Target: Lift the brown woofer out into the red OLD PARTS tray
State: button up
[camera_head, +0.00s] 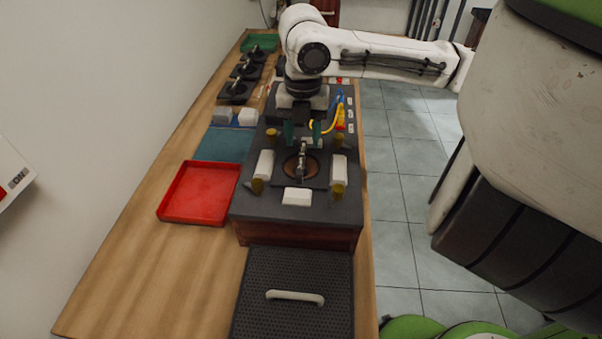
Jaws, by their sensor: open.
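The brown woofer (290,168) sits in the round opening of the dark speaker box (335,213). A silver upright part (301,163) stands at its middle and hides some of it. My gripper (302,139) comes down over the box just behind the woofer, with its two teal fingers spread apart. No held object shows between them. Contact with the silver part cannot be told from this view. The red tray (198,192) lies on the bench left of the box and looks empty. No lettering shows on it.
White blocks (296,196) and yellow-brown knobs (338,189) surround the woofer. Yellow and blue wires (339,115) lie behind right. A dark perforated panel (290,270) with a pale handle lies in front. A teal mat (224,144) and black-based parts (238,89) lie behind the tray.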

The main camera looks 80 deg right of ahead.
aim_at(301, 156)
jog(key=shift+w+f, duration=0.15)
jog(key=shift+f, duration=2)
jog(key=shift+f, duration=0.25)
jog(key=shift+c, duration=0.3)
grip_shut()
jog(key=shift+r, duration=0.1)
